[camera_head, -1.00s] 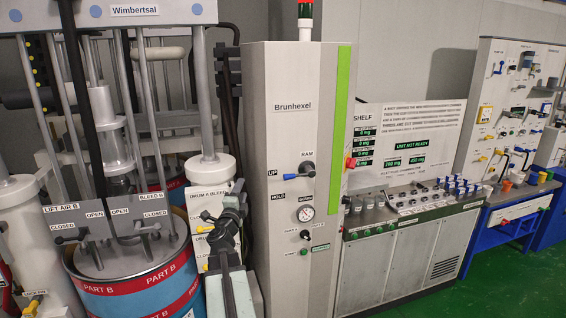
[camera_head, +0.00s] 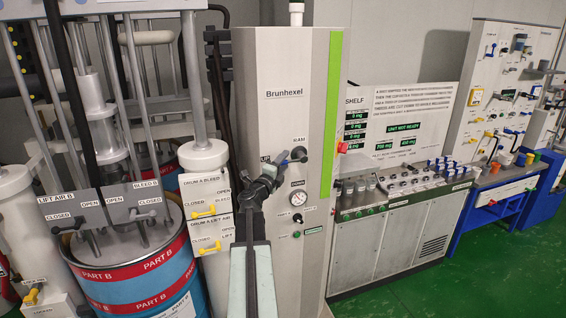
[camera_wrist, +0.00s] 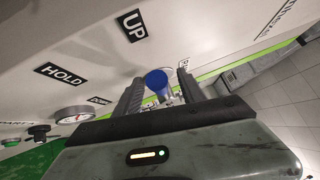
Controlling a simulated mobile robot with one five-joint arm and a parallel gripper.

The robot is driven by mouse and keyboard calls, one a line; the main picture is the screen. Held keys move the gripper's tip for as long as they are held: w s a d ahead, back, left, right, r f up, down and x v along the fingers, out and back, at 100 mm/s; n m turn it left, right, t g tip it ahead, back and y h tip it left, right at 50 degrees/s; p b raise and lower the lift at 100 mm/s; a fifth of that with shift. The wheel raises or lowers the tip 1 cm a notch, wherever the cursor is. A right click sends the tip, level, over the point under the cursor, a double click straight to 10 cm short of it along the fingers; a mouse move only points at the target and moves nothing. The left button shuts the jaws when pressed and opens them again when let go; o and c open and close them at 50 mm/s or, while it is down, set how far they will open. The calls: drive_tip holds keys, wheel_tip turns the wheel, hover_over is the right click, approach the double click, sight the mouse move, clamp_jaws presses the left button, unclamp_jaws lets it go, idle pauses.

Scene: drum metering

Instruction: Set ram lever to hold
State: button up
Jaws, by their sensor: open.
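The ram lever (camera_head: 299,154) is on the front of the Brunhexel cabinet, under the RAM label, and its handle points left toward the UP side. In the wrist view its blue tip (camera_wrist: 157,80) shows between my fingers. My gripper (camera_head: 270,170) is open, with one finger on each side of the blue tip; I cannot tell whether either finger touches it. The UP label (camera_wrist: 131,26) and the HOLD label (camera_wrist: 60,75) are on the panel in the wrist view. In the head view my arm hides the HOLD label.
A round gauge (camera_head: 298,199) sits below the lever, with small knobs (camera_head: 296,234) under it. The Part B drum (camera_head: 140,278) and its valve levers stand at left. A counter with the metering panel (camera_head: 400,125) is at right. Green floor is free at lower right.

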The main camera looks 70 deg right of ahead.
clamp_jaws()
idle(1.4)
